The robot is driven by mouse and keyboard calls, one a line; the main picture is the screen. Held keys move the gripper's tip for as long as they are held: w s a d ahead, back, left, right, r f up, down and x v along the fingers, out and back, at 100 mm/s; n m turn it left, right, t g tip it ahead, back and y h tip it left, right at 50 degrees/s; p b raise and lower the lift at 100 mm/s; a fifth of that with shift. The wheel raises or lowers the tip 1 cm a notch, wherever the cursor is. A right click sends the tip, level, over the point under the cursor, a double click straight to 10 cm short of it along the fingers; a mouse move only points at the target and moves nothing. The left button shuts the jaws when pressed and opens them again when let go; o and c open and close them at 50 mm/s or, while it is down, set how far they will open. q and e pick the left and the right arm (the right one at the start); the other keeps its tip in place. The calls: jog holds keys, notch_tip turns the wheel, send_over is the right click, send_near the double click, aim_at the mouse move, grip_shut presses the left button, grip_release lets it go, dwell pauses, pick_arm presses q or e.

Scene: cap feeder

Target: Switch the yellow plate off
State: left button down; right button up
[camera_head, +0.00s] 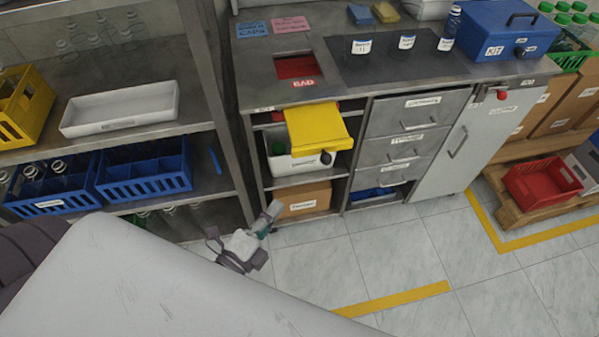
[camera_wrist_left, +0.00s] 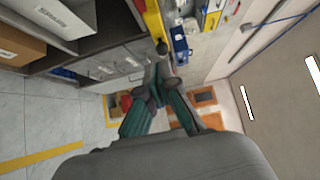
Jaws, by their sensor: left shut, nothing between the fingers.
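The yellow plate (camera_head: 316,128) sticks out from the front of the grey workbench, below the opening marked BAD. A dark round knob (camera_head: 326,158) sits at its front edge. In the left wrist view the yellow plate (camera_wrist_left: 152,20) shows at the top, with the dark knob (camera_wrist_left: 162,47) at its lower end. My left gripper (camera_head: 272,211) is below and left of the plate in the head view, apart from it. In the wrist view its green fingers (camera_wrist_left: 158,76) are shut and empty, with the tips pointing toward the knob. My right gripper is not in view.
A white bin (camera_head: 293,167) and a cardboard box (camera_head: 303,199) sit on shelves under the plate. A metal rack (camera_head: 215,80) with blue crates stands left. Drawers (camera_head: 405,148) are right of the plate. The tiled floor in front (camera_head: 385,250) is clear.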

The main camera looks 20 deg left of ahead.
pick_arm(q)
jog(key=p, duration=0.1)
send_near(301, 154)
jog(key=w+d, duration=0.3)
jog(key=d, duration=0.1)
jog(key=w+a, duration=0.1)
jog(key=w, duration=0.1)
jog(key=shift+w+a+p, duration=0.35)
jog(key=shift+w+a, duration=0.25)
jog(key=shift+w, duration=0.1)
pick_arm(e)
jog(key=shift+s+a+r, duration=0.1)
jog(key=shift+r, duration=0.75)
pick_arm(q)
jog(key=shift+w+a, duration=0.25)
jog(key=shift+w, duration=0.1)
jog(key=w+a+b, duration=0.3)
jog(key=w+a, duration=0.4)
jog(key=w, duration=0.4)
jog(key=shift+a+r, duration=0.15)
jog(key=shift+a, duration=0.1)
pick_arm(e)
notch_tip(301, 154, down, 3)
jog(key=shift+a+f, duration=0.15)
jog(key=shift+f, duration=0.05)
